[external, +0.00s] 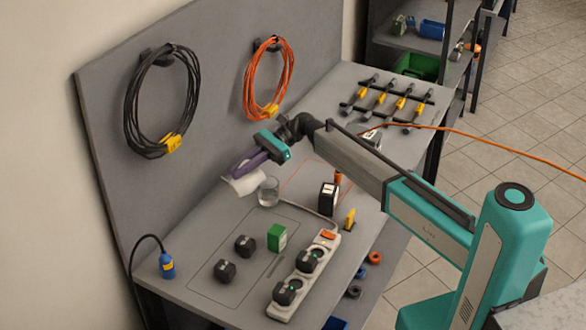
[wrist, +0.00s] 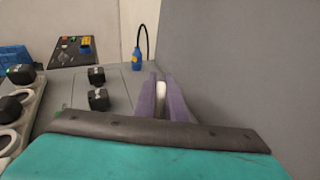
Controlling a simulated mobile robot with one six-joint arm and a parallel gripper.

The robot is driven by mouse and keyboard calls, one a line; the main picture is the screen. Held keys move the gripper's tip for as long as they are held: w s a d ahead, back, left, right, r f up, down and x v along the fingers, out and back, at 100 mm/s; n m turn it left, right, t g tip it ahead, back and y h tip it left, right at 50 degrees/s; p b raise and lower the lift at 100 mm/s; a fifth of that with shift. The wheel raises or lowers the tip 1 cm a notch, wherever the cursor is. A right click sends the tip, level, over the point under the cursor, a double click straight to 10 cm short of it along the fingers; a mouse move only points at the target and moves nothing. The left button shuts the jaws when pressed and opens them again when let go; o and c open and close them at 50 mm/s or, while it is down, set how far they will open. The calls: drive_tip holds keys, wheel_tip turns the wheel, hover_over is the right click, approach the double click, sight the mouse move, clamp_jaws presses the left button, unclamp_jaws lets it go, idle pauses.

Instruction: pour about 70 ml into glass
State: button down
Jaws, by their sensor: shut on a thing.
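In the wrist view, a narrow white part of the vessel (wrist: 160,90) shows between the purple fingers (wrist: 163,98). No stream is distinguishable.
A white power strip (external: 304,275) with black plugs, a green box (external: 277,237) and black blocks (external: 245,245) stand in front. A black box (external: 328,197) is right of the glass. The grey back panel (external: 210,110) rises close behind my gripper.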

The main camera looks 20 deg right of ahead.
sight(233, 183)
drive_tip(key=shift+r, duration=0.1)
drive_tip(key=shift+s+a+f+h, duration=0.2)
drive_tip(key=shift+a+f+h, duration=0.1)
drive_tip(key=shift+a, duration=0.3)
drive_tip(key=shift+s+a+f+t+h+b, duration=0.1)
drive_tip(key=shift+a+f+t+h+b, duration=0.15)
drive_tip(key=shift+f+h, duration=0.2)
drive_tip(key=shift+s+a+f+t+h+b, duration=0.1)
drive_tip(key=shift+a+f+t+h+b, duration=0.05)
drive_tip(key=shift+f+t+h, duration=0.25)
drive_tip(key=shift+a+f+h, duration=0.35)
drive_tip(key=shift+f+h, duration=0.1)
drive_tip(key=shift+h, duration=0.3)
drive_tip(key=shift+s+a+f+t+h+p, duration=0.15)
drive_tip(key=shift+a+f+t+h+p, duration=0.2)
drive_tip(key=shift+f+h+p, duration=0.4)
drive_tip(key=shift+s+a+f+t+h+p, duration=0.1)
drive_tip(key=shift+a+f+t+h+p, duration=0.15)
drive_tip(key=shift+f+h+p, duration=0.45)
drive_tip(key=shift+f, duration=0.1)
